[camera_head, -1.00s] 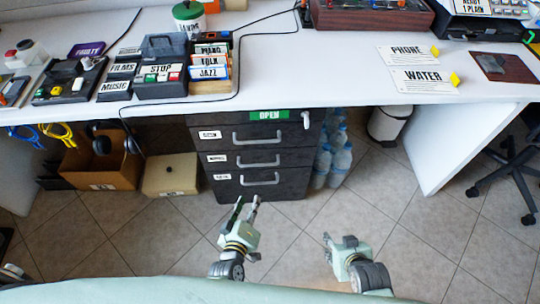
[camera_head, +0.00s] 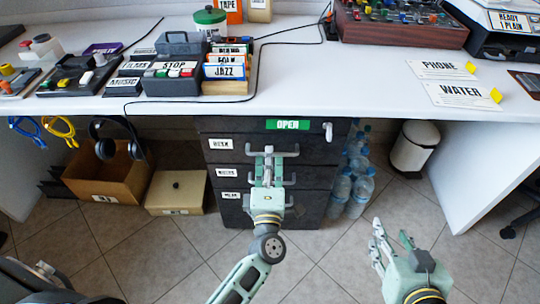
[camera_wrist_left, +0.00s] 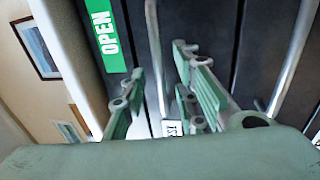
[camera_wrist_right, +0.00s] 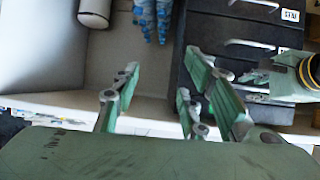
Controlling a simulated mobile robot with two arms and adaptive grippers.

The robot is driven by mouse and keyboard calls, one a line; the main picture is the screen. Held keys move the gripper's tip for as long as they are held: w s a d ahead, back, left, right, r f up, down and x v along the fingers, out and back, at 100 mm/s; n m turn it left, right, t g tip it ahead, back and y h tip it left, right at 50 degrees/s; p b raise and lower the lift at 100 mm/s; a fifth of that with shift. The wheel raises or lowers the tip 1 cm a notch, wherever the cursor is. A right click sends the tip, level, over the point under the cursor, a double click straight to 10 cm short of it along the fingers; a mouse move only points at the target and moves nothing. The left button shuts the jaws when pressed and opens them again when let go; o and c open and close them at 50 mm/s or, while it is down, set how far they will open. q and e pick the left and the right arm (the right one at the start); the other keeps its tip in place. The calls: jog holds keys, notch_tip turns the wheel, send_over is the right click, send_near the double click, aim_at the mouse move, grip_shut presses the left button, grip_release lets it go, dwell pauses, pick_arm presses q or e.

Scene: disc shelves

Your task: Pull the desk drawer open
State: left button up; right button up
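The dark desk drawer unit (camera_head: 320,165) stands under the desk with several stacked drawers that look shut. A green OPEN label (camera_head: 288,124) is at its top edge and also shows in the left wrist view (camera_wrist_left: 104,38). My left gripper (camera_head: 268,158) is at the top drawer's silver handle (camera_head: 290,153). In the left wrist view the handle bar (camera_wrist_left: 154,45) passes between its two parted fingers (camera_wrist_left: 165,95), with gaps visible. My right gripper (camera_head: 392,240) is open and empty, low and to the right of the drawers; its parted fingers also show in the right wrist view (camera_wrist_right: 160,100).
Water bottles (camera_head: 352,180) and a white bin (camera_head: 414,147) stand right of the drawers. A cardboard box (camera_head: 108,188) with headphones and a beige box (camera_head: 176,192) are at left. The desk top (camera_head: 340,85) overhangs the drawers.

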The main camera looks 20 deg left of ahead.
pick_arm(q)
jog(key=shift+x, duration=0.95)
jog(key=shift+c, duration=0.4)
grip_shut()
